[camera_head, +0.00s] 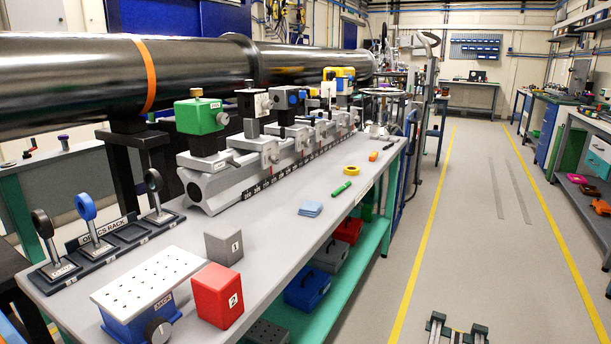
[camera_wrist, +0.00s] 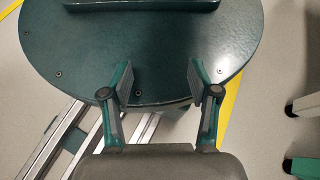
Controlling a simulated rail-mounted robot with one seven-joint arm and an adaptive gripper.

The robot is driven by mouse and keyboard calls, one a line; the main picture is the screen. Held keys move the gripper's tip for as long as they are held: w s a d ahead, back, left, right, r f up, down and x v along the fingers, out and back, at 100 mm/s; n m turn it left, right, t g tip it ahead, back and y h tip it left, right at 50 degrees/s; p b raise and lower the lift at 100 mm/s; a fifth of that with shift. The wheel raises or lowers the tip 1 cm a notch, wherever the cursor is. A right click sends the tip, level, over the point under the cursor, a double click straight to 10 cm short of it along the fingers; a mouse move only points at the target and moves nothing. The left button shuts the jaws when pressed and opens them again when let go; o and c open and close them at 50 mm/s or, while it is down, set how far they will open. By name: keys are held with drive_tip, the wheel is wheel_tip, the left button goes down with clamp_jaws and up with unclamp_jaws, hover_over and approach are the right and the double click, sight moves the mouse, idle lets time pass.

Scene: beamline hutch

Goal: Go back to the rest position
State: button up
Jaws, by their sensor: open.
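My gripper (camera_wrist: 160,82) shows in the wrist view with its two fingers apart and nothing between them. It points down over a dark green round plate that is part of my own base, above the floor rails. I cannot tell whether the fingertips are close to the plate. My gripper and arm do not show in the head view.
A long grey bench (camera_head: 270,250) on the left carries an optical rail (camera_head: 280,165), a red block (camera_head: 217,296), a grey block (camera_head: 223,248) and an optics rack (camera_head: 120,238). A black beam pipe (camera_head: 200,70) runs behind. The floor aisle (camera_head: 490,240) is clear.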

drive_tip(key=s+d+g, duration=0.1)
drive_tip(key=s+d, duration=0.2)
drive_tip(key=s, duration=0.2)
drive_tip(key=w+r+t+p, duration=0.3)
drive_tip(key=r+p, duration=0.5)
drive_tip(key=p, duration=0.6)
drive_tip(key=w+r+t+p, duration=0.3)
drive_tip(key=r+p, duration=0.5)
drive_tip(key=p, duration=0.6)
drive_tip(key=shift+w+a+t+p, duration=0.15)
drive_tip(key=shift+t+p, duration=0.2)
drive_tip(key=shift+t, duration=0.15)
